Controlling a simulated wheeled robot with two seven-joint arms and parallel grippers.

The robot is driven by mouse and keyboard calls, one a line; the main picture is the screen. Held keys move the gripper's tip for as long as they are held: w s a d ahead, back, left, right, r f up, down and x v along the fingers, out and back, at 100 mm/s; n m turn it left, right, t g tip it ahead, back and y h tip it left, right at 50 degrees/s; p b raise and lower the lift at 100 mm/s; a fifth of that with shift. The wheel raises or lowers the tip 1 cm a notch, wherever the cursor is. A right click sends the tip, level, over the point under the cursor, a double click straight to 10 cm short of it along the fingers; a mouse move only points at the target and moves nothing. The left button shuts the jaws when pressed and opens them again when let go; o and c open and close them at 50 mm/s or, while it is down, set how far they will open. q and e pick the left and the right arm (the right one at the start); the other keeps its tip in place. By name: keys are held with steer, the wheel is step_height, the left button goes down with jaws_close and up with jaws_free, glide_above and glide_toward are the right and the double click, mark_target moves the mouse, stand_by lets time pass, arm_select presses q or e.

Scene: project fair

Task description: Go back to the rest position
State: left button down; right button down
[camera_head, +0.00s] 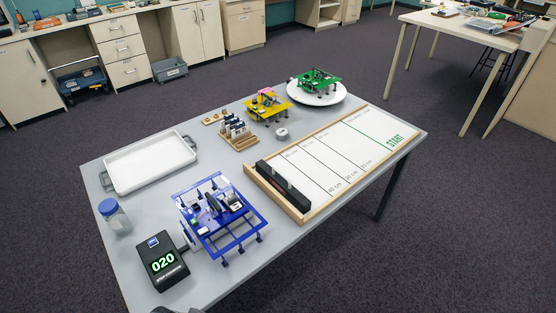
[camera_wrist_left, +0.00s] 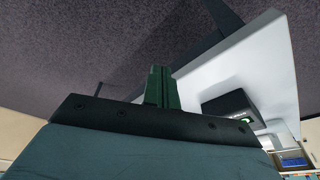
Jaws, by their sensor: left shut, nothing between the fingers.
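My left gripper (camera_wrist_left: 162,88) shows in the left wrist view. Its dark green fingers are together with nothing between them. Beyond it are the dark carpet and the edge of the grey table (camera_wrist_left: 245,65), apart from the fingers. The black display box (camera_wrist_left: 228,105) lies to the right of the fingers in that view. In the head view no gripper can be clearly made out; only a small dark piece shows at the bottom edge. My right gripper is in neither view.
The grey table (camera_head: 150,210) holds a white tray (camera_head: 150,163), a lidded jar (camera_head: 114,216), a display box (camera_head: 163,261) reading 020, a blue frame (camera_head: 222,232), yellow (camera_head: 268,106) and green (camera_head: 318,80) frames, and a wood-edged START board (camera_head: 340,150). Carpet surrounds the table.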

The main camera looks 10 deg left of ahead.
arm_select(q)
steer(key=s+a+f+g+b, duration=0.15)
steer(key=s+f, duration=0.25)
steer(key=f, duration=0.7)
steer(key=s+f+t+b, duration=0.15)
steer(key=s+f, duration=0.25)
steer(key=f, duration=0.7)
steer(key=s+a+f+g+b, duration=0.1)
steer(key=s+f+b, duration=0.2)
steer(key=s+f, duration=0.6)
steer(key=shift+s+a+f+g, duration=0.25)
steer(key=shift+s+a+g, duration=0.15)
steer(key=shift+s, duration=0.7)
